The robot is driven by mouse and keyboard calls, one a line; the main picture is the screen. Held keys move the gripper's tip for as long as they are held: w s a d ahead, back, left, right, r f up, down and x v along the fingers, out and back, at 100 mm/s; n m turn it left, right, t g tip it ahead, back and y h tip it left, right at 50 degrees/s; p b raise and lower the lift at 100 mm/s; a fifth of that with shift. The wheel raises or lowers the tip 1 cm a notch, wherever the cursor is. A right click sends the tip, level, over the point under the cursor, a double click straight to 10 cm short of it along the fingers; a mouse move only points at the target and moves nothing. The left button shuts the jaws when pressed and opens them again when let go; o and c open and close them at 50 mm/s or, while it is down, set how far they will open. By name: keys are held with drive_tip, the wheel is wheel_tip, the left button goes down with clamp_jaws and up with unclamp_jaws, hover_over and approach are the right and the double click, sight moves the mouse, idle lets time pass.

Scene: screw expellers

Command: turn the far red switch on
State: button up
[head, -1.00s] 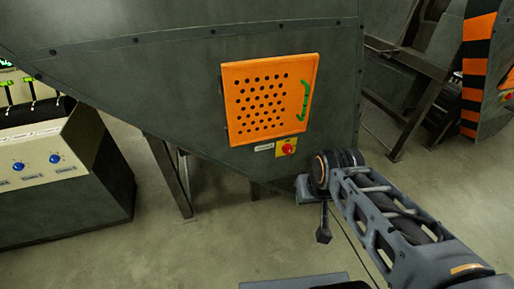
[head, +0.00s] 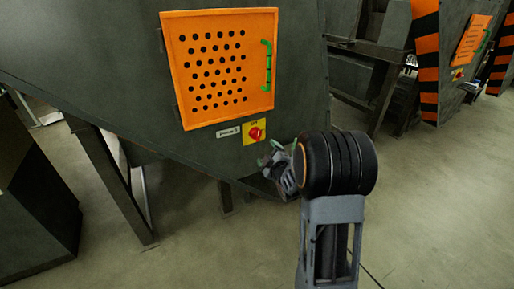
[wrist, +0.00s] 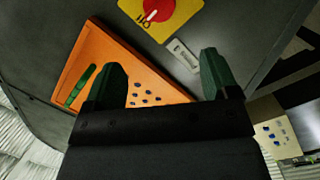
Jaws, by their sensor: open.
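A red rotary switch (head: 255,133) on a yellow plate sits on the nearer grey machine, below its orange perforated door. In the wrist view this red switch (wrist: 158,8) is at the top edge, partly cut off and upside down, with a pale pointer line on its knob. My gripper (head: 268,156) is just below and right of this switch, apart from it; my wrist partly hides it. In the wrist view my gripper (wrist: 163,75) has its two green fingers spread with nothing between them. Another small red switch (head: 457,75) is on a farther machine at the right.
The orange door (head: 222,115) with a green handle (head: 267,66) is above the nearer switch. A white label (head: 228,132) is left of the switch. Machine legs (head: 112,185) stand at the lower left. Concrete floor (head: 430,210) is clear at the right.

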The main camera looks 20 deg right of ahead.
sight(257, 136)
drive_tip(key=shift+t, duration=0.3)
drive_tip(key=w, duration=0.4)
drive_tip(key=w+b, duration=0.1)
drive_tip(key=w, duration=0.9)
drive_tip(key=shift+d+f, duration=0.4)
